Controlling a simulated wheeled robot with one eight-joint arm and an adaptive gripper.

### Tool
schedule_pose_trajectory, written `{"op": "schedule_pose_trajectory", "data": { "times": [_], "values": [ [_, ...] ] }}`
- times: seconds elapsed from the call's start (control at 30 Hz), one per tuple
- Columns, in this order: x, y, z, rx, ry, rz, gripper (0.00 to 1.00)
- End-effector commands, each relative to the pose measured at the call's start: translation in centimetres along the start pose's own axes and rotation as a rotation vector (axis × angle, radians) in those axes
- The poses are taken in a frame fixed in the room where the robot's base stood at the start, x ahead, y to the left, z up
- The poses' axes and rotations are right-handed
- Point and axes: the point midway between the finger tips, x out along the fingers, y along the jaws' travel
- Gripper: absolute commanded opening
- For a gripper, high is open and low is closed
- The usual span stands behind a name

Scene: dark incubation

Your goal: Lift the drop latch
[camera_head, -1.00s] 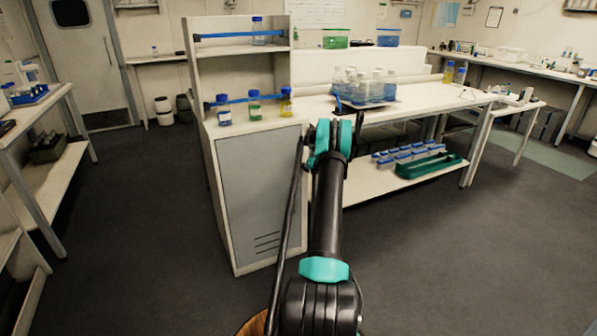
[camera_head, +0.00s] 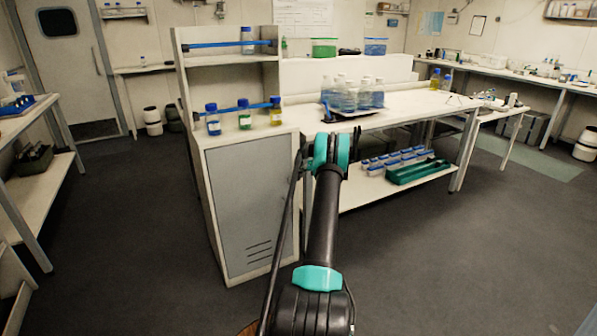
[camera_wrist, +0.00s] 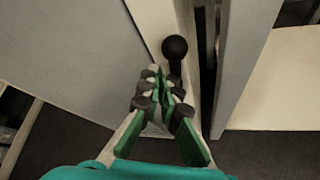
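My gripper (camera_wrist: 164,88), with green finger pads and dark joints, shows in the wrist view. Its pads run close together toward the tips, and I cannot tell whether it is open or shut. A round black knob (camera_wrist: 175,47), which may belong to the drop latch, shows just beyond the tips on a pale upright edge; I cannot tell whether they touch. In the head view my arm reaches to the right front edge of a white cabinet with a grey door (camera_head: 245,210). My arm hides the gripper and any latch there.
A green tray (camera_head: 417,171) lies on the lower shelf. Floor left of the cabinet is clear.

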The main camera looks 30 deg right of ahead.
Motion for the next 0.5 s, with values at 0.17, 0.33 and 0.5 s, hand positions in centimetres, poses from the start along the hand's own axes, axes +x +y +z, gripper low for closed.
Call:
{"op": "schedule_pose_trajectory", "data": {
  "times": [0.17, 0.33, 0.5],
  "values": [
    [-0.33, -0.89, 0.34, 0.042, -0.007, 0.014, 0.00],
    [-0.42, -1.11, 0.44, 0.058, -0.009, 0.021, 0.00],
    [-0.50, -1.23, 0.48, 0.060, -0.010, 0.021, 0.00]
  ]
}}
